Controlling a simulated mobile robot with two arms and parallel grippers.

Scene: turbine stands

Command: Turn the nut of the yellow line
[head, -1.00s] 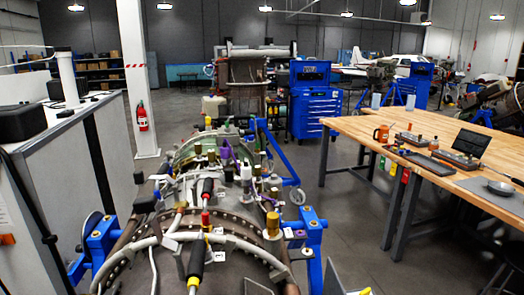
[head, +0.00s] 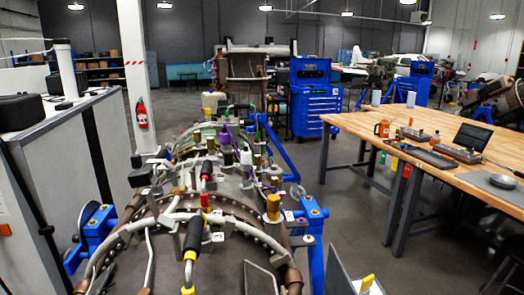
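The yellow line is a pale tube with a black sleeve (head: 193,235) and yellow bands, standing over the near part of the engine (head: 120,240) at bottom centre in the head view. A yellow band (head: 190,255) sits just below the sleeve, and another yellow band (head: 188,291) shows at the bottom edge. I cannot tell for sure which part is its nut. A similar line with a black sleeve (head: 207,170) and a red fitting (head: 204,201) stands just behind it. Neither of my grippers is in view.
Blue stand brackets (head: 97,232) flank the engine. A grey cabinet (head: 75,165) stands close at the left. A wooden workbench (head: 440,130) with tools is at the right, and a blue tool chest (head: 316,110) behind. Grey floor (head: 345,215) is clear between engine and bench.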

